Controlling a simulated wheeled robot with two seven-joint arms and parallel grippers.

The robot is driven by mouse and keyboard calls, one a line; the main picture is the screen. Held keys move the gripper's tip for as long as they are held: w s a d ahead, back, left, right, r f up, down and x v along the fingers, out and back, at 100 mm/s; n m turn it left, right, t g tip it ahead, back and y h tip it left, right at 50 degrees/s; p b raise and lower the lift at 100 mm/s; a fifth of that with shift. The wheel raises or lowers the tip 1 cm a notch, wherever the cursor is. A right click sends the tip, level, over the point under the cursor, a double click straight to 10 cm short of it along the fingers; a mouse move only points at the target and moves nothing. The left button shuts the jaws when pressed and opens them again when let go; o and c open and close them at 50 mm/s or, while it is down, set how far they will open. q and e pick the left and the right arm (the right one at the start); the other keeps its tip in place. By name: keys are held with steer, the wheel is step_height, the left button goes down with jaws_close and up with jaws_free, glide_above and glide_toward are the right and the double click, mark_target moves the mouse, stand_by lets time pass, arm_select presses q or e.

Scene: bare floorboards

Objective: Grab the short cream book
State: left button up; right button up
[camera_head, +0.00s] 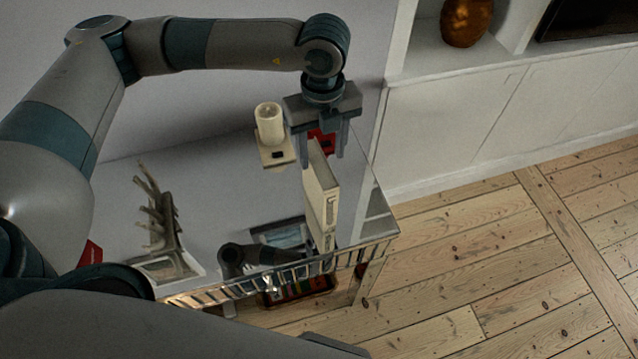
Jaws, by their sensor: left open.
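A cream book (321,198) stands upright on the reflective tabletop near its right end, its lettered spine facing the front right. My left gripper (321,160) points down over the book's far upper end. Its fingers are open, one on each side of the book's top edge; I cannot tell whether they touch it. A small red thing (321,139) shows behind the book, partly hidden by the gripper. My right gripper is not in view.
A branching ornament (160,220) stands on the table's left part. A white cabinet (450,130) with a brown vase (466,20) is at the back right. Open floorboards lie at the right.

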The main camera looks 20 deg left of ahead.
mark_target(319, 161)
arm_select(q)
steer(key=shift+a+f+p, duration=0.2)
steer(key=shift+f+p, duration=0.05)
steer(key=shift+p, duration=0.1)
step_height(319, 161, down, 3)
steer(key=shift+s+a+r+p, duration=0.1)
steer(key=shift+a+p, duration=0.05)
steer(key=shift+p, duration=0.65)
steer(key=shift+f, duration=0.55)
jaws_close()
steer(key=shift+r, duration=0.1)
